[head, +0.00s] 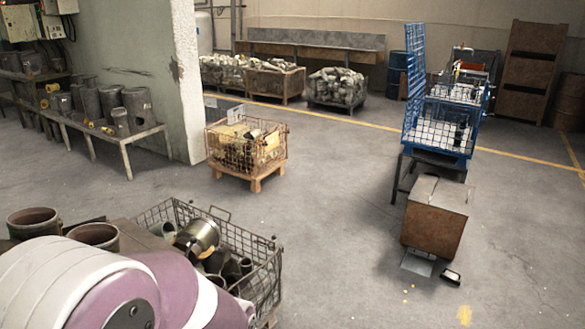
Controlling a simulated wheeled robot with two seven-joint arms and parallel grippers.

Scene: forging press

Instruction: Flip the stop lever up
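I cannot make out a stop lever in the head view. No forging press that I can identify for sure is in view either. Neither of my grippers is in the picture.
A wire basket of metal parts (268,262) stands at the lower left. A wire crate on a wooden pallet (214,150) stands mid-floor. A rusty brown box (433,228) and a blue wire rack (414,85) stand at right. The concrete floor (335,220) between them is clear.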

